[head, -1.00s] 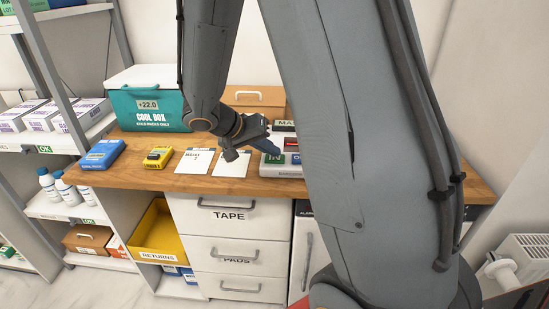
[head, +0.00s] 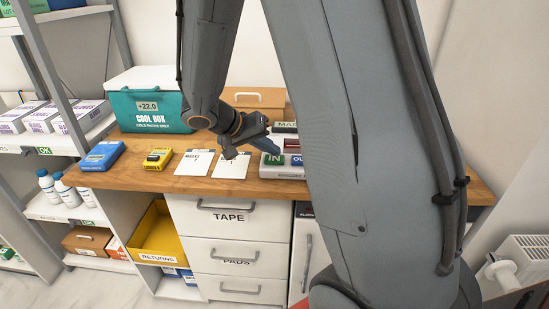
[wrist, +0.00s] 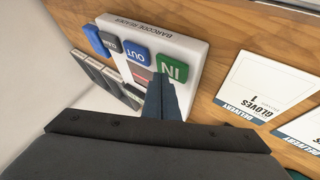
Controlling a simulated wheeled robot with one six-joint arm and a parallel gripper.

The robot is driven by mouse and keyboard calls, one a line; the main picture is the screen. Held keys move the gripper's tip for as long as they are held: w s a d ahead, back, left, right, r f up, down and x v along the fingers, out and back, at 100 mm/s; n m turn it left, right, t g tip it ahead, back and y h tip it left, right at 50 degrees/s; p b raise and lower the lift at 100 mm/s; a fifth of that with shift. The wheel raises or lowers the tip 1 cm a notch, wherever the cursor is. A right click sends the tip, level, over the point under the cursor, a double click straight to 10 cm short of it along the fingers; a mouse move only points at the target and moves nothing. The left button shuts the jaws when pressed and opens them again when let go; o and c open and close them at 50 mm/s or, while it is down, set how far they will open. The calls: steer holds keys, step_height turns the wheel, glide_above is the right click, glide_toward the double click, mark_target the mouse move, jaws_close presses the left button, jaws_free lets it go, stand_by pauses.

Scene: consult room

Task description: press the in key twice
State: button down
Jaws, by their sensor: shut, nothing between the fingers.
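The green IN key (head: 273,159) is on a white barcode reader (head: 285,173) on the wooden counter. In the wrist view the IN key (wrist: 171,70) sits at the near right end of the reader (wrist: 203,40), beside the blue OUT key (wrist: 136,54). My gripper (head: 272,147) is shut and empty, its blue fingers just behind the IN key in the head view.
Delivery cards (head: 232,165) lie left of the reader, with a yellow device (head: 158,158) and a blue box (head: 103,156) farther left. The teal cool box (head: 150,100) stands behind. In the wrist view, dark-faced boxes (wrist: 108,78) stand close beyond the reader.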

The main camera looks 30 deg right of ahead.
mark_target(271, 160)
steer(key=shift+r, duration=0.3)
steer(key=shift+r, duration=0.1)
steer(key=shift+r+p, duration=1.25)
steer(key=shift+r, duration=1.2)
steer(key=s+a+f+n+y, duration=0.3)
steer(key=s+a+y, duration=0.1)
steer(key=s+a, duration=0.3)
steer(key=s+a+f+n+y, duration=0.3)
steer(key=s+a+n+y, duration=0.1)
steer(key=s, duration=0.4)
steer(key=a+y, duration=0.1)
steer(key=a, duration=0.1)
steer(key=shift+a+f, duration=0.25)
steer(key=shift+a, duration=0.1)
